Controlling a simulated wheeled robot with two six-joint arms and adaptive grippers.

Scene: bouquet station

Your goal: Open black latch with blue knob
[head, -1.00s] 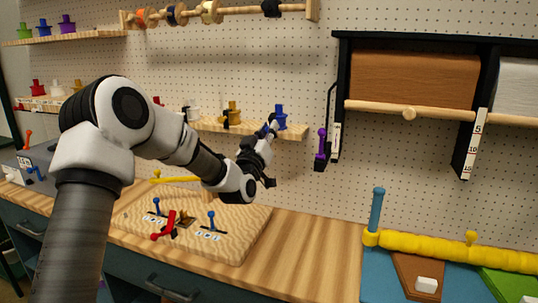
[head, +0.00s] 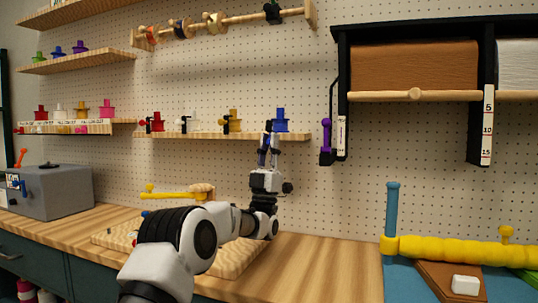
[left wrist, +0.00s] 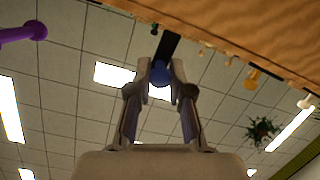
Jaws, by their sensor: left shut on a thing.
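The black latch (left wrist: 168,46) with its blue knob (left wrist: 158,73) shows in the left wrist view, under the wooden shelf edge. My left gripper (left wrist: 160,75) is shut on the blue knob, with one finger on each side of it. In the head view my left gripper (head: 268,142) points up at the front edge of the shelf, just below and left of the blue spool (head: 281,122). The fingers hide most of the latch there, so its angle is hard to tell. My right gripper is not in view.
The wooden shelf (head: 185,136) also holds red, white and yellow spools. A purple-handled lever (head: 326,150) hangs right of it beside the black paper rack (head: 342,95). A wooden board (head: 245,255) lies on the bench below. The bench right of my arm (head: 320,265) is clear.

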